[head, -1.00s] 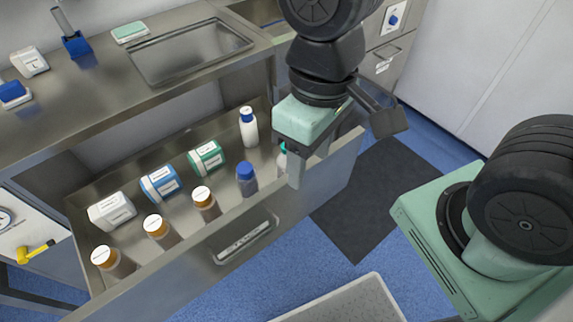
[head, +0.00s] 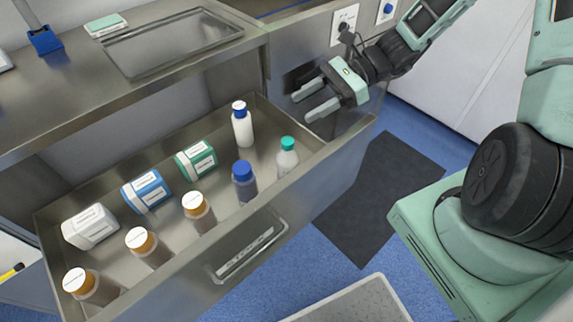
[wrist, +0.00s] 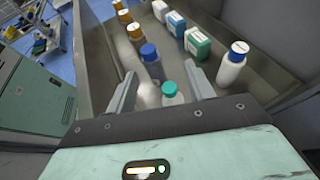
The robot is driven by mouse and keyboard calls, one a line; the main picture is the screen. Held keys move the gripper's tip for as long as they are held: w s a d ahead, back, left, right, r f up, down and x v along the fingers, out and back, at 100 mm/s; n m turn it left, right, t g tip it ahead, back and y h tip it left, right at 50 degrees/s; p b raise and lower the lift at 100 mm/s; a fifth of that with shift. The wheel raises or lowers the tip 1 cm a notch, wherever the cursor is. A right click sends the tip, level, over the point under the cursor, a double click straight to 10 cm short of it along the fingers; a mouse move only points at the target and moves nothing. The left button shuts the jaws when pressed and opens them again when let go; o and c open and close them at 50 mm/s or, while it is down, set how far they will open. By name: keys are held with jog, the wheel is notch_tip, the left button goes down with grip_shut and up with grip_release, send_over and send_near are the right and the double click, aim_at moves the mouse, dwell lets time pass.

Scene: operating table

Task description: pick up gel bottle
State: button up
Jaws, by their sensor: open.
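Several bottles stand upright in an open metal drawer (head: 120,197). At its right end are a clear bottle with a teal cap (head: 287,160) and a white bottle with a blue cap (head: 243,128). A dark-bodied bottle with a blue cap (head: 245,186) stands to their left. No readable label tells which one is the gel bottle. My gripper (head: 300,106) is open and empty, above the drawer's right end, with its fingers pointing left. In the wrist view the teal-capped bottle (wrist: 170,95) appears between the two fingers, with its lower part hidden by the gripper body.
The drawer's front wall (head: 248,246) and the counter (head: 150,90) with a metal tray (head: 172,42) border the space.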

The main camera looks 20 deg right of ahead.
aim_at(289, 140)
jog(key=f, duration=0.3)
jog(key=a+f, duration=0.1)
jog(key=f, duration=0.1)
jog(key=f+b, duration=0.1)
jog(key=f, duration=0.2)
jog(key=shift+w+a+f, duration=0.1)
jog(key=shift+a+f, duration=0.1)
jog(key=shift+f, duration=0.15)
jog(key=shift+x, duration=2.9)
jog(key=shift+r, duration=0.1)
jog(key=shift+c, duration=0.3)
grip_shut()
